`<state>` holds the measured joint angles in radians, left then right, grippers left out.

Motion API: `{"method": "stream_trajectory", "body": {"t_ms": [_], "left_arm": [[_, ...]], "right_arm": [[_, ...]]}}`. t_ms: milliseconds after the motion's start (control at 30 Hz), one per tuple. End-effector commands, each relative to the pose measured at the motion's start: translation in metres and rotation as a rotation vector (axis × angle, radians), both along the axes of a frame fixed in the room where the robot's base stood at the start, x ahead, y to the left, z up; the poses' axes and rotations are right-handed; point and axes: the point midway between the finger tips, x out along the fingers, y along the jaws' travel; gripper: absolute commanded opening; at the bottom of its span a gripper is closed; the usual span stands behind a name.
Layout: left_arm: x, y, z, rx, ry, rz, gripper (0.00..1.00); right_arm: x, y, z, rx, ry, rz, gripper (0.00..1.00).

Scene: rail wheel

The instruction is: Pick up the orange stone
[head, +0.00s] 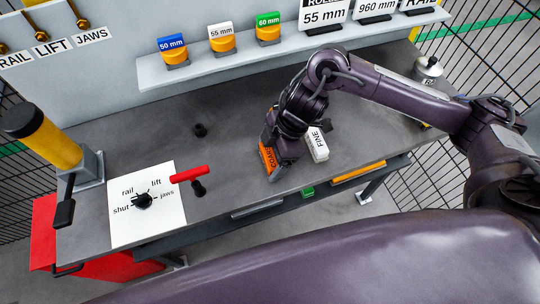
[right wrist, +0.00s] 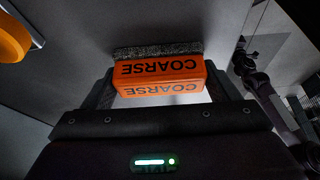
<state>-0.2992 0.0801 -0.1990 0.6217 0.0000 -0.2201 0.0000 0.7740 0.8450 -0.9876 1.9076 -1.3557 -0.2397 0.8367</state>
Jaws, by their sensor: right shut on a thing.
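The orange stone (head: 267,157) is a small block with the word COARSE on it. In the head view it is partly hidden behind my right gripper (head: 275,165), low at the bench top near the front edge. In the right wrist view the orange stone (right wrist: 160,78) lies between the two fingers of my right gripper (right wrist: 160,90), which is shut on it. A dark, rough layer shows along its far side. I cannot tell whether it touches the bench. My left gripper is in neither view.
A white stone marked FINE (head: 317,145) lies just right of my right gripper. A red-handled lever (head: 190,175) and a white dial plate (head: 147,215) are to the left. A shelf (head: 300,45) with coloured blocks runs behind. The bench's middle (head: 150,140) is mostly clear.

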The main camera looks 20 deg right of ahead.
Motion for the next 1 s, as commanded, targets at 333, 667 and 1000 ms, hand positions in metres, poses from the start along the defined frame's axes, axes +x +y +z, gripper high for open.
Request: {"method": "stream_trajectory", "body": {"t_ms": [333, 667, 1000], "left_arm": [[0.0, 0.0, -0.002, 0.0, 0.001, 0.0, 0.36], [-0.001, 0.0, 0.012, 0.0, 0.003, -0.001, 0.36], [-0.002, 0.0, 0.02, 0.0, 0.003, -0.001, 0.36]], "right_arm": [[0.001, 0.001, 0.025, 0.002, -0.005, 0.001, 0.53], [0.003, -0.001, 0.115, -0.001, -0.012, 0.002, 0.53], [0.001, 0.0, 0.18, -0.001, -0.005, 0.0, 0.53]]}}
